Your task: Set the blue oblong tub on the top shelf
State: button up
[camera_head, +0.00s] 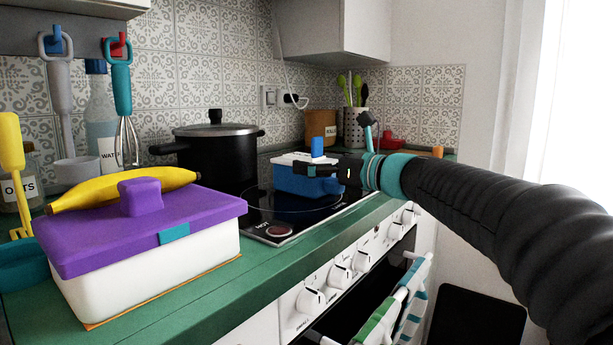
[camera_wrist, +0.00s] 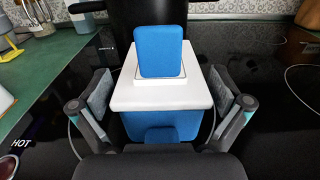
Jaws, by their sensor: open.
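The blue oblong tub (camera_head: 306,182) stands upright on the black hob, right of the black pot. It has a white lid with a blue knob on top. In the wrist view the tub (camera_wrist: 162,126) is right in front of my gripper (camera_wrist: 160,108), with the white lid between the fingers. My gripper is open, one finger on each side of the tub, with small gaps showing. In the head view my gripper (camera_head: 335,170) reaches in from the right and partly hides the tub. No top shelf can be made out for certain.
A black pot (camera_head: 215,155) stands close behind the tub. A white box with a purple lid (camera_head: 90,235) and a banana (camera_head: 120,190) on top sits on the green counter at left. A utensil holder (camera_head: 355,128) stands behind. An upper cabinet (camera_head: 340,30) hangs above.

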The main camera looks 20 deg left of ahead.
jog(key=shift+a, duration=0.25)
jog(key=c, duration=1.2)
jog(key=shift+r, duration=0.1)
jog(key=shift+c, duration=1.1)
jog(key=shift+r, duration=0.1)
